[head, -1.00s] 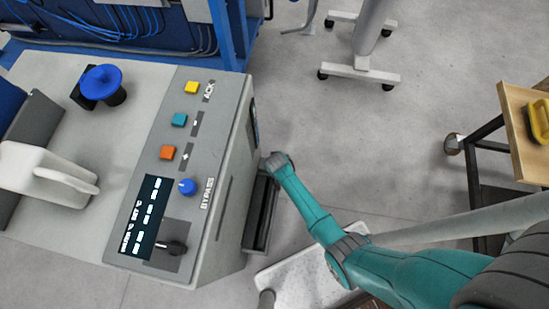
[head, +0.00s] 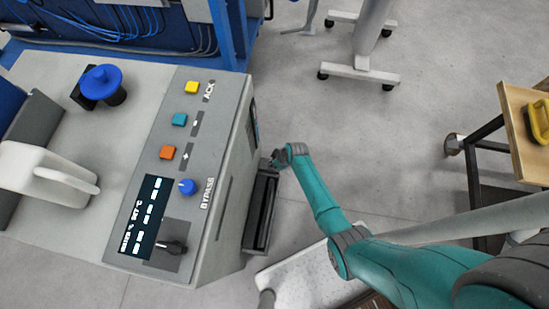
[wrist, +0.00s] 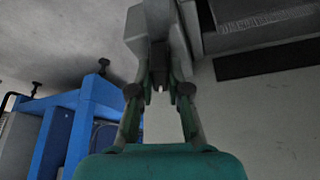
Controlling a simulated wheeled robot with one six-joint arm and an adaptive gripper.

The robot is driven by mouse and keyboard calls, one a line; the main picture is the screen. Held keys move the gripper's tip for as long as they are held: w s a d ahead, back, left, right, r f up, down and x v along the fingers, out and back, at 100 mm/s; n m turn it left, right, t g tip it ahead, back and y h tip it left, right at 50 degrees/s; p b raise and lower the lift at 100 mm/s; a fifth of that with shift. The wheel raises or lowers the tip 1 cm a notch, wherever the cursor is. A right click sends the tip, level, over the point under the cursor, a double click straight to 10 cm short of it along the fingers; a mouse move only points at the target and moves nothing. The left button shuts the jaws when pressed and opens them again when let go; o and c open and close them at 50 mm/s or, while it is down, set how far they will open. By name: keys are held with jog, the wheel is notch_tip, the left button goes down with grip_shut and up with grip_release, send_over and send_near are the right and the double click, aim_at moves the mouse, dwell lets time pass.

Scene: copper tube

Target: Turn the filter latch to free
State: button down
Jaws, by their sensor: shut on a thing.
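In the wrist view, the filter latch (wrist: 158,66) appears as a narrow dark lever at the side of the grey machine. My gripper (wrist: 160,88) has its two fingers drawn together on the latch's near end, and the fingertips partly cover it. The latch's exact angle is hard to tell in the dim light. In the head view, my gripper (head: 277,160) is at the right side of the grey control cabinet (head: 228,150), and the latch cannot be made out there.
A dark open bin or tray (head: 262,212) is below my gripper on the cabinet's right side. The cabinet top carries a blue BYPASS knob (head: 187,187) and coloured buttons. A wooden-topped cart (head: 520,140) stands at right. The floor between is open.

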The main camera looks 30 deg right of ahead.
jog(key=shift+n+g+y, duration=0.5)
jog(key=shift+n+g, duration=0.1)
jog(key=shift+n, duration=1.3)
jog(key=c, duration=1.1)
grip_release()
jog(key=v, duration=1.2)
